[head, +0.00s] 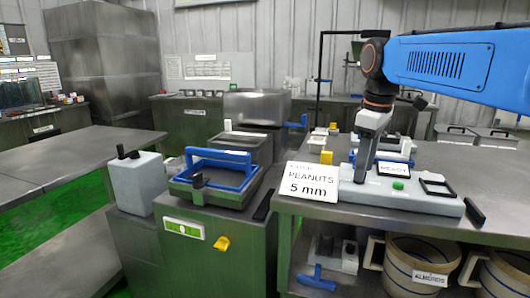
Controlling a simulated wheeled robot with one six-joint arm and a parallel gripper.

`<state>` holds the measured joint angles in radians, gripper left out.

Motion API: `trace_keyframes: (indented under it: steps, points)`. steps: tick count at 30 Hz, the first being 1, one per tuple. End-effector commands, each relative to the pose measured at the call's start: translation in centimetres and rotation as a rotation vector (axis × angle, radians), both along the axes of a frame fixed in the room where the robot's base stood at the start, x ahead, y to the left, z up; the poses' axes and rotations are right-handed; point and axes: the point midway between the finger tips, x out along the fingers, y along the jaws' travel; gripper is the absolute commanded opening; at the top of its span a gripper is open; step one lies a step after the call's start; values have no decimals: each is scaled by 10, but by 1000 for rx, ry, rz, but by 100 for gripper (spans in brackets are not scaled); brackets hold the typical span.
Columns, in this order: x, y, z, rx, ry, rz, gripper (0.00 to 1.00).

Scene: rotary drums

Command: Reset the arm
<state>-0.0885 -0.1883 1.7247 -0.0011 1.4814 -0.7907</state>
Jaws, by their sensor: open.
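My blue arm enters from the upper right of the head view and bends down at a dark wrist with orange rings. My gripper (366,150) hangs below it, pointing down over a light grey bench device (415,201). It is open, and I see nothing held in it. Its fingertips are small and overlap the device behind, so I cannot tell whether they touch it. The device has a green button (398,185), a small sign (394,169) and a black square frame (437,188).
A white card reading "PEANUTS 5 mm" (313,182) stands left of the device on the steel bench (480,160). A blue-handled tray (215,172) sits on a steel cabinet to the left. Labelled buckets (415,262) stand below the bench. Another steel table (75,155) is at the left.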

Motion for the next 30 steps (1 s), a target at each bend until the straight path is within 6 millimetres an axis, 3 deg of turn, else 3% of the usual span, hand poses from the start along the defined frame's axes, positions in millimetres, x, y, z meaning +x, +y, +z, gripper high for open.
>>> trace_keyframes:
  steps: [1, 11, 21, 27, 30]
  points:
    - [-16, -4, -7, 7, -15, -42, 42]
    - [-102, -22, -71, 66, -113, -347, 42]
    - [-185, -34, -157, 153, -210, -653, 42]
    - [-219, -38, -202, 201, -249, -790, 42]
    - [-228, -39, -215, 216, -261, -829, 42]
